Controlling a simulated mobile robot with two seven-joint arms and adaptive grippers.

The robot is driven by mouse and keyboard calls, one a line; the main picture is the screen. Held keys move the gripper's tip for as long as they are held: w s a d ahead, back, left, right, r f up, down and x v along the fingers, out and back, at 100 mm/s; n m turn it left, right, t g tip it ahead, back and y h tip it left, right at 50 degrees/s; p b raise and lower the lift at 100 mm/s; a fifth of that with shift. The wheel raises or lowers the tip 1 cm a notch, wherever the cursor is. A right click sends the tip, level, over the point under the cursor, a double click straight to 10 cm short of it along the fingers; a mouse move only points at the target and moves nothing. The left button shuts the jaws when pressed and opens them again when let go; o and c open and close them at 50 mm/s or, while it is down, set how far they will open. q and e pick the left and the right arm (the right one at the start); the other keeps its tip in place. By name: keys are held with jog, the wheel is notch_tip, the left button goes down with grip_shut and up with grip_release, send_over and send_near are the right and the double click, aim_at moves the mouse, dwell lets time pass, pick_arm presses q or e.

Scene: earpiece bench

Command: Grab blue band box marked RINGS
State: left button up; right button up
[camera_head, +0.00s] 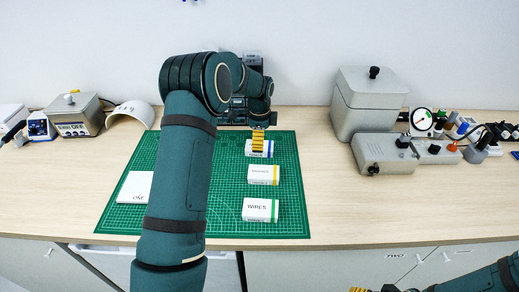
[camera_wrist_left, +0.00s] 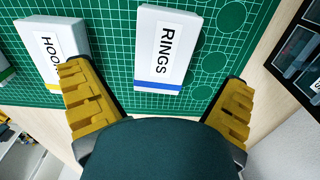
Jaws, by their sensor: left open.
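The white box marked RINGS with a blue band (camera_wrist_left: 162,42) lies on the green cutting mat (camera_wrist_left: 108,52). In the head view this box (camera_head: 267,149) is partly hidden by my left gripper (camera_head: 259,141). In the left wrist view my left gripper (camera_wrist_left: 157,78) is open, its yellow fingers apart on either side of the box's near end. Nothing is between the pads; I cannot tell the height gap. My right gripper (camera_head: 374,289) shows only at the bottom edge of the head view, and its jaws are cut off.
A yellow-band box (camera_head: 263,174), marked HOO... in the wrist view, and a green-band WIRES box (camera_head: 260,209) lie nearer on the mat. A white item (camera_head: 134,187) lies left. Grey instruments (camera_head: 385,153) stand right; the wooden bench (camera_head: 325,205) is clear between.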

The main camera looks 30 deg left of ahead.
pick_arm(q)
notch_tip(320, 180, down, 4)
jog(key=shift+w+a+f, duration=0.1)
jog(key=shift+w+f, duration=0.05)
jog(key=shift+f, duration=0.05)
jog(key=c, duration=1.3)
